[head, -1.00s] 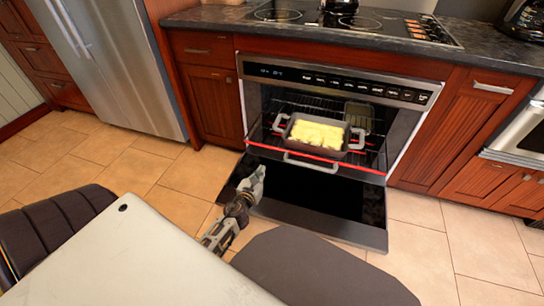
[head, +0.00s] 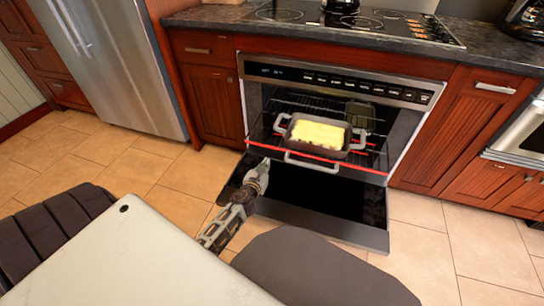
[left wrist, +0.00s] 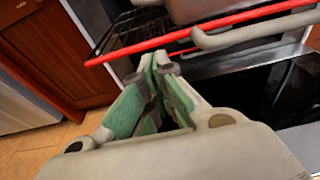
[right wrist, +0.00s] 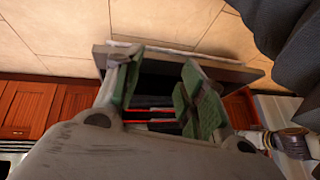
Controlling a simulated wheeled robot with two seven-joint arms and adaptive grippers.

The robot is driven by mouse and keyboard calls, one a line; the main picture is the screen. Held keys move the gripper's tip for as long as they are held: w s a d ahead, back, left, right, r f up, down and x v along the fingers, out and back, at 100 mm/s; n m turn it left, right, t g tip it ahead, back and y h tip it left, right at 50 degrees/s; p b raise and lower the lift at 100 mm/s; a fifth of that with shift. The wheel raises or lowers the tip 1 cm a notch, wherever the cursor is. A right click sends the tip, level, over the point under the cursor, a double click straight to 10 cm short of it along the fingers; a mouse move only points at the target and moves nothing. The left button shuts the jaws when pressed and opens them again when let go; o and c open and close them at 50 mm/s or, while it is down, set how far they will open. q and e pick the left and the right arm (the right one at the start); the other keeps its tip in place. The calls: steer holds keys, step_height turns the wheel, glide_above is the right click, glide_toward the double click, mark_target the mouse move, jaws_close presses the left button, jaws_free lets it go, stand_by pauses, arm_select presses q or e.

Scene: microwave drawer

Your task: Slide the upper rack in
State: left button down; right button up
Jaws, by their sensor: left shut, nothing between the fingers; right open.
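The upper rack (head: 262,147), with a red front bar, stands pulled out of the open oven (head: 310,80). A grey dish (head: 345,150) of yellow food (head: 318,134) sits on it. A curved grey handle (head: 312,164) shows at the bar. In the left wrist view the red bar (left wrist: 130,52) crosses just beyond my fingertips. My left gripper (head: 265,164) is shut and empty, near the left part of the bar; its tips also show in the left wrist view (left wrist: 161,60). I cannot tell whether they touch it. My right gripper (right wrist: 160,62) is open and empty, outside the head view.
The dark oven door (head: 318,208) is folded down below the rack. A pale tabletop (head: 130,255) and a dark rounded seat (head: 325,270) lie in front.

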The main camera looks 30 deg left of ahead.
arm_select(q)
steer(key=b+x, duration=0.2)
steer(key=x, duration=0.6)
steer(key=shift+w, duration=0.3)
arm_select(e)
steer(key=shift+m+t+y, duration=0.3)
steer(key=shift+t, duration=0.1)
steer(key=f, duration=0.3)
steer(key=a+f, duration=0.1)
steer(key=f, duration=0.1)
steer(key=shift+s, duration=0.1)
arm_select(q)
steer(key=shift+w+a+f, duration=0.1)
steer(key=shift+w, duration=0.05)
arm_select(e)
steer(key=shift+d, duration=0.1)
